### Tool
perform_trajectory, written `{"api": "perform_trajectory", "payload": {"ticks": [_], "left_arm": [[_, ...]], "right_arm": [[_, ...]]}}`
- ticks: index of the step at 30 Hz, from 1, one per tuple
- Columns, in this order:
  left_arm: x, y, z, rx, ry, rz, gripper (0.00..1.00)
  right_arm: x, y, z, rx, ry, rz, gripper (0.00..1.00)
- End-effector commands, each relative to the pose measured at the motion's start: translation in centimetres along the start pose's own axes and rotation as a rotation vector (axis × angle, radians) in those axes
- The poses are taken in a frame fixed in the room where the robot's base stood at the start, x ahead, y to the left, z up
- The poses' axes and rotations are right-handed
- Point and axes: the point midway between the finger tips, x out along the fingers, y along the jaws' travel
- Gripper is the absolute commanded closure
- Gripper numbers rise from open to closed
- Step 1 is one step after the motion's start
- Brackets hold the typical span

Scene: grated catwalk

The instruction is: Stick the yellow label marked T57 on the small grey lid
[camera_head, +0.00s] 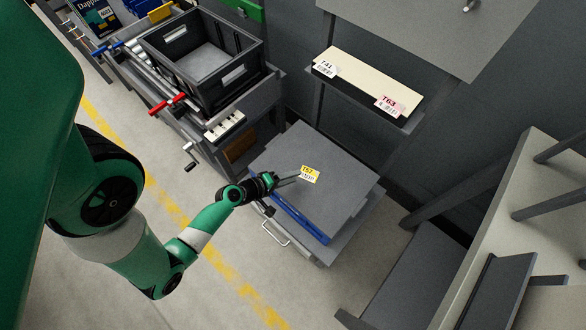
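The yellow label marked T57 (311,174) has a white lower part with a barcode and faces up. My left gripper (297,178) comes in from the left and its thin fingertips meet the label's left edge; they look closed on it. The label is over a flat grey lid (335,200). I cannot tell whether it touches the lid or hovers just above. The lid tops something with a blue side (300,220). My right gripper is not in view.
A shelf (375,75) above carries a white T41 label (325,68) and a pink T63 label (389,104). A black open crate (205,55) stands on the bench at upper left. A grey stand and pale frame (500,220) are at right.

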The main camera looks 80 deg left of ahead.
Motion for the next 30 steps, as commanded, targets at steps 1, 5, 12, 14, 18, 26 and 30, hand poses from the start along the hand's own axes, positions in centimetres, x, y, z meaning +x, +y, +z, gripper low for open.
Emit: {"api": "perform_trajectory", "payload": {"ticks": [1, 5, 12, 14, 18, 26, 30], "left_arm": [[0.0, 0.0, 0.0, 0.000, 0.000, 0.000, 0.66], [-0.2, 0.4, 0.0, 0.000, 0.000, 0.000, 0.66], [-2.2, 4.0, 0.0, 0.000, 0.000, 0.000, 0.66], [-2.6, 4.9, 0.0, 0.000, 0.000, 0.000, 0.66], [-3.0, 5.5, 0.0, 0.000, 0.000, 0.000, 0.66], [-2.9, 5.2, 0.0, 0.000, 0.000, 0.000, 0.66], [-2.9, 5.2, 0.0, 0.000, 0.000, 0.000, 0.66]], "right_arm": [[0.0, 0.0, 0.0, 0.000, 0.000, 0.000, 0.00], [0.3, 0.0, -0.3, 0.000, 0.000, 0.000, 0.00], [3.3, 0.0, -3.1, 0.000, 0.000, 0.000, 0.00], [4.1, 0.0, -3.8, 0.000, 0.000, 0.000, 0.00], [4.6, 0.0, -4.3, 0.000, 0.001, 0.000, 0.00], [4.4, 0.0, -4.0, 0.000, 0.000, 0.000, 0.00], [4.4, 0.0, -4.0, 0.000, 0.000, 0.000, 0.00]]}}
